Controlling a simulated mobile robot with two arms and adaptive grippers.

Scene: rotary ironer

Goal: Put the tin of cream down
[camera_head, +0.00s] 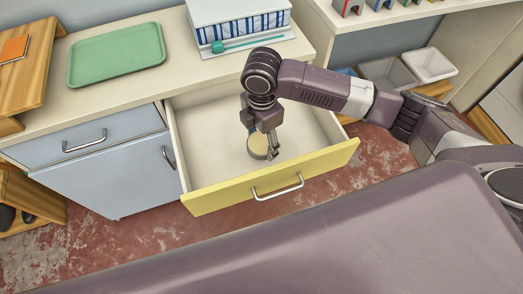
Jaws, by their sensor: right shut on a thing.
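The tin of cream (257,147) is a small round tin with a pale top and a darker rim. It is inside the open yellow-fronted drawer (220,194), near the drawer's middle. My right gripper (272,152) points down into the drawer and is shut on the tin at its right side. I cannot tell whether the tin touches the drawer floor. The drawer looks otherwise empty. My left gripper is not in view.
A green tray (116,54) and a white box with blue stripes (240,22) stand on the counter (75,99) above. A closed blue drawer (90,137) and a cupboard door (115,178) are at the left. Grey and white bins (430,65) stand at the right.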

